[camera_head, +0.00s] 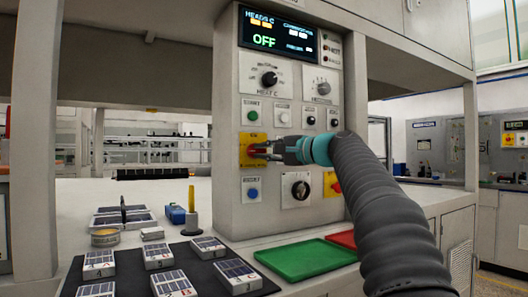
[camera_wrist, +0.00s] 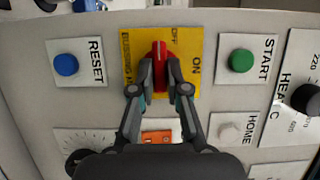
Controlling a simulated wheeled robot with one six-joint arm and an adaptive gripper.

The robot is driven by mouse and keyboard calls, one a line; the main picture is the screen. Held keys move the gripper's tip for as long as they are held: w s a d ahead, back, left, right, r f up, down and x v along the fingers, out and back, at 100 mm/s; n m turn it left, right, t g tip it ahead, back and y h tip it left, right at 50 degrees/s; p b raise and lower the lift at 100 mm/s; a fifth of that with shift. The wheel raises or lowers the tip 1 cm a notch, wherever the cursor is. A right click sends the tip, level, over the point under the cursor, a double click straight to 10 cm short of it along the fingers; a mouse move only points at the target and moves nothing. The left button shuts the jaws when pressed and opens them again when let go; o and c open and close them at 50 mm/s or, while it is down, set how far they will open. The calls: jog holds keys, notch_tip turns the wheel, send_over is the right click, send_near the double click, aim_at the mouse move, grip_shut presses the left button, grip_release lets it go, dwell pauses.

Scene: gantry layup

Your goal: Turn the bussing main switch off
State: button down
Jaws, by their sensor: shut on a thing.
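The bussing main switch is a red rotary handle (camera_wrist: 160,52) on a yellow plate (camera_wrist: 129,52) marked OFF and ON. In the wrist view the handle stands upright in the picture, its far end toward the OFF mark at the top; ON is to the right. My gripper (camera_wrist: 160,80) has a fingertip on each side of the handle and is shut on it, hiding its lower part. In the head view, my gripper (camera_head: 270,150) reaches the yellow plate (camera_head: 246,140) from the right. The display (camera_head: 277,35) above reads OFF in green.
The green START button (camera_wrist: 241,60) and blue RESET button (camera_wrist: 65,64) flank the switch closely. The heat dial (camera_wrist: 308,98) is farther right in the wrist view. Below the panel are a green tray (camera_head: 305,260), a red tray (camera_head: 343,239) and a dark mat (camera_head: 125,278) with several labelled blocks.

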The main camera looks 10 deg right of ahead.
jog(key=c, duration=1.2)
grip_release()
jog(key=shift+o, duration=0.2)
jog(key=v, duration=1.2)
jog(key=shift+a, duration=0.1)
